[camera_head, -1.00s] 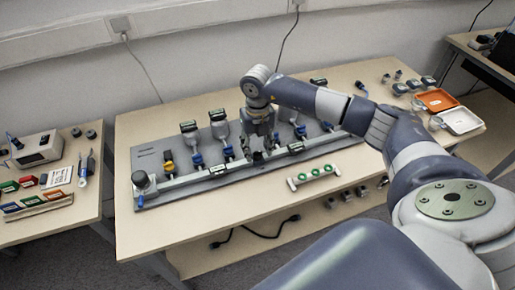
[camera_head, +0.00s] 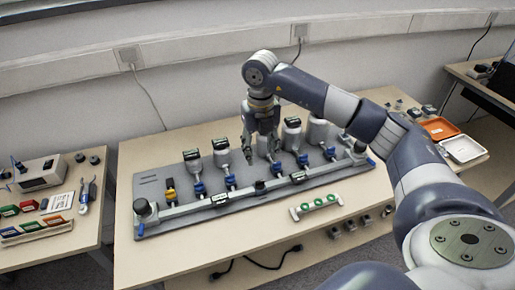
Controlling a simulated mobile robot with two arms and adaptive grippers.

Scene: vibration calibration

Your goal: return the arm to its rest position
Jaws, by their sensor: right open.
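My right arm comes in from the right and reaches over the middle table (camera_head: 140,262). Its gripper (camera_head: 261,153) hangs pointing down above the grey calibration rig (camera_head: 152,184). The gripper is open, and I see nothing held between its fingers. The rig carries a long rail with several grey sensor units (camera_head: 222,157) and blue valves along it. The gripper and forearm hide part of the units behind them. My left gripper is not in view.
A green-ringed holder (camera_head: 316,206) lies in front of the rig. An orange tray (camera_head: 440,128) and a white tray (camera_head: 464,148) are at the right. A left table holds a box (camera_head: 40,172) and coloured blocks (camera_head: 48,226). The middle table's front left is bare.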

